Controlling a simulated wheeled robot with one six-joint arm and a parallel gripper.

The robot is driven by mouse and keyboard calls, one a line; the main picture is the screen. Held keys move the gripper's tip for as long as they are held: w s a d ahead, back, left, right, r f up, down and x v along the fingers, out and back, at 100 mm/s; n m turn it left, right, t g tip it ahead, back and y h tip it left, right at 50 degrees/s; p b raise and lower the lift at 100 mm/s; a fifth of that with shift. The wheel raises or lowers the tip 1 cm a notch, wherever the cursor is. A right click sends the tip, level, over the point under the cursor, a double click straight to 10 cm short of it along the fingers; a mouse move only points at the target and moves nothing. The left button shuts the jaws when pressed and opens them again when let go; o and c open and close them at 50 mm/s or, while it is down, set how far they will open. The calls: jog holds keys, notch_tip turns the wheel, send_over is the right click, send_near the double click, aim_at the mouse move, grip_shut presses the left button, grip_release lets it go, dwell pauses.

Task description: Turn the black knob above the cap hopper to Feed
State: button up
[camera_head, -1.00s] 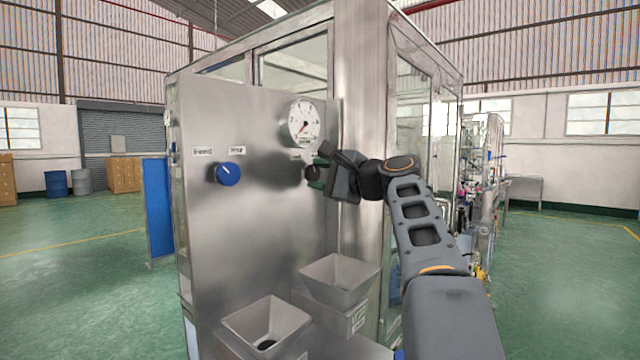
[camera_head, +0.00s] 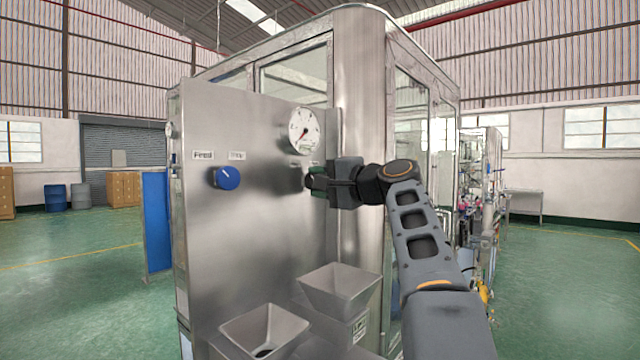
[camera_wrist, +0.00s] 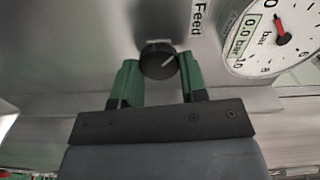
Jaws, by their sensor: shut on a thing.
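The black knob (camera_wrist: 159,60) sits on the steel panel, with a pale pointer line on its face. A "Feed" label (camera_wrist: 198,17) is beside it in the wrist view. My gripper (camera_wrist: 158,72) has a green finger on each side of the knob and is shut on it. In the head view my gripper (camera_head: 314,181) reaches the panel from the right and mostly hides the knob. Two steel hoppers stand below, a rear one (camera_head: 338,286) and a front one (camera_head: 262,332); which is the cap hopper I cannot tell.
A round pressure gauge (camera_head: 305,131) is just above the knob, close to my gripper. A blue knob (camera_head: 226,178) with two labels is further left on the panel (camera_head: 262,230). A steel corner post (camera_head: 358,100) stands behind my wrist.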

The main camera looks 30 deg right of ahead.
dwell(0.3)
jog(key=o, duration=0.9)
jog(key=shift+s, duration=0.1)
jog(key=b+v, duration=0.2)
jog(key=v, duration=1.1)
jog(key=shift+s+d+b, duration=0.1)
jog(key=shift+s+b, duration=0.25)
jog(key=shift+b, duration=0.05)
